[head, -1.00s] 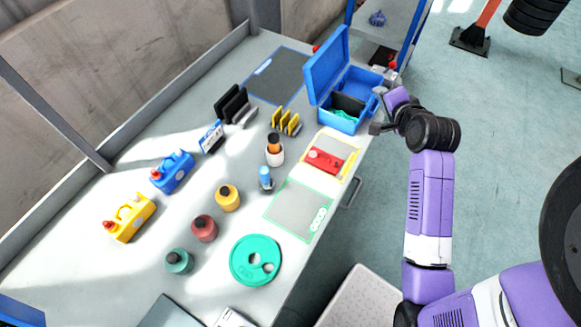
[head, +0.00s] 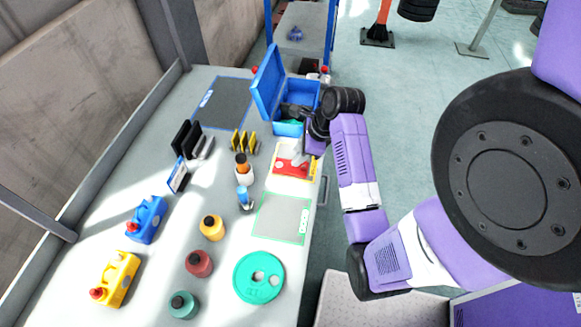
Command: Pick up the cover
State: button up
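Two parts could be the cover, and I cannot tell which one it is. A red part (head: 284,170) lies on a white mat with a yellow edge, near the bench's right edge. A flat round green part (head: 259,278) with holes lies at the front of the bench. My gripper (head: 298,156) points down just over the red part and hides some of it. The fingertips are small and partly hidden, so I cannot tell whether they are apart, or whether they touch the red part.
An open blue case (head: 290,127) stands just behind my gripper. Yellow upright holders (head: 243,142), a white bottle with an orange top (head: 244,172) and a blue-topped bottle (head: 245,197) stand to the left. A green-outlined grey mat (head: 280,218) is empty.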

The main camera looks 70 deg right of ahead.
aim_at(291, 160)
jog(key=shift+x, duration=2.25)
jog(key=shift+w+d, duration=0.1)
jog(key=shift+d, duration=0.05)
grip_shut()
